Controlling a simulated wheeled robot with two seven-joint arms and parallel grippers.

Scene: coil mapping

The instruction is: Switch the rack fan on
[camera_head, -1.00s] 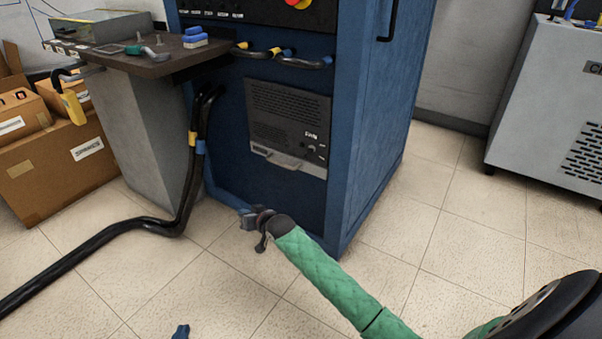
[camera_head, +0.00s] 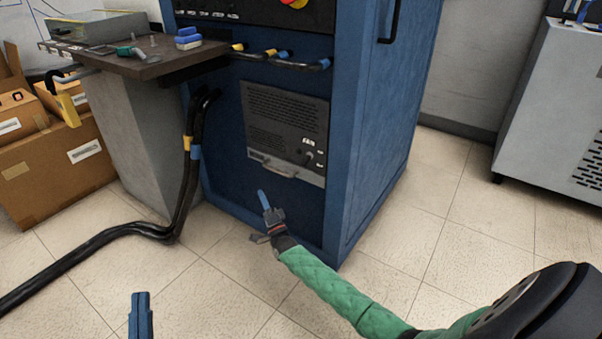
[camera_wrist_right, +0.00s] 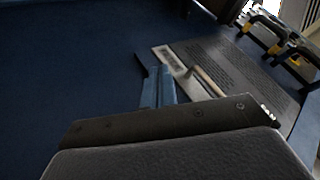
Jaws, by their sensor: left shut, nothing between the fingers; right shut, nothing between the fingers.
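The rack fan panel (camera_head: 287,130) is a dark grey unit with a vent grille, low on the front of the blue rack (camera_head: 372,120). A small knob or switch (camera_head: 309,157) sits at its lower right beside tiny labels, below a white "FAN" label. In the right wrist view the panel (camera_wrist_right: 235,70) is tilted, beyond my fingers. My right gripper (camera_head: 263,200) is shut and empty, just below the panel and apart from it; its blue fingers (camera_wrist_right: 158,88) point toward the panel. My left gripper (camera_head: 140,302) is shut and empty over the floor.
A dark shelf (camera_head: 140,62) with small tools and blue blocks juts from the rack's left. Thick black cables (camera_head: 190,165) hang below it and run over the floor. Cardboard boxes (camera_head: 55,160) stand at left, a grey cabinet (camera_head: 555,100) at right.

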